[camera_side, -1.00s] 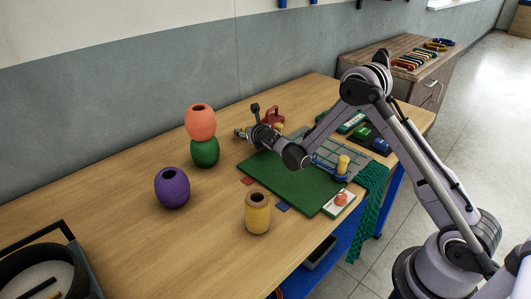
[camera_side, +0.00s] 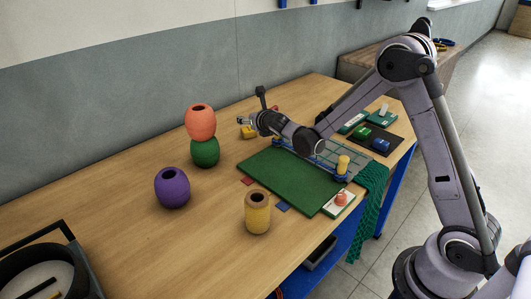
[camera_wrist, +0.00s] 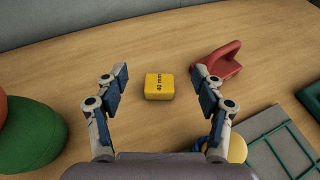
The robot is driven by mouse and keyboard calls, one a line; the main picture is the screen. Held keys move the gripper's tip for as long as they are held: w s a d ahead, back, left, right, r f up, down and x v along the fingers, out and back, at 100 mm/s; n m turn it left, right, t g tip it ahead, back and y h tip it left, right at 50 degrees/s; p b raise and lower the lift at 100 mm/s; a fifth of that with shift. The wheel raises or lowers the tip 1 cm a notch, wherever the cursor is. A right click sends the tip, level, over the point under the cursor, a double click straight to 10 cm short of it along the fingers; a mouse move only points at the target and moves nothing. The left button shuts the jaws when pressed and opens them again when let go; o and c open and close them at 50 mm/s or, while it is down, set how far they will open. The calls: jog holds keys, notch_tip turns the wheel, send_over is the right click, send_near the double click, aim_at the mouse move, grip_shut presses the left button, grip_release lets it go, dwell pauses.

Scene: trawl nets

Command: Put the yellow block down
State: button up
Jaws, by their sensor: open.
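The yellow block (camera_wrist: 159,86) lies flat on the wooden table in the wrist view, with dark "40 mm" lettering on its top. In the side view the block (camera_side: 248,132) shows small, just below my gripper (camera_side: 245,121). In the wrist view my gripper (camera_wrist: 160,72) is open, with one blue-padded finger on each side of the block and a clear gap to both. Nothing is held between the fingers.
A red handled object (camera_wrist: 220,60) lies right of the block. An orange pot (camera_side: 201,121) stands on a green one (camera_side: 205,152); a purple pot (camera_side: 172,187) and a yellow pot (camera_side: 257,212) stand nearer. A green mat (camera_side: 285,180) lies right.

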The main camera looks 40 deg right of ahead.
jog(key=s+a+r+m+g+y, duration=0.1)
jog(key=s+a+r+m, duration=0.1)
jog(key=s+r+m, duration=0.35)
jog(key=s+a+r+m+g+y, duration=0.1)
jog(key=s+a+r+m+g, duration=0.15)
jog(key=s+m, duration=0.65)
jog(key=s+a+f+m+g+y, duration=0.1)
jog(key=s+a+m, duration=0.2)
jog(key=s+m, duration=0.5)
jog(key=s+a+f+m+g+y, duration=0.1)
jog(key=s+a+f+m+y, duration=0.1)
jog(key=s+m, duration=0.7)
jog(key=s+a, duration=0.1)
jog(key=s, duration=0.2)
jog(key=shift+s+a, duration=0.3)
jog(key=shift+o, duration=0.3)
jog(key=shift+f, duration=0.1)
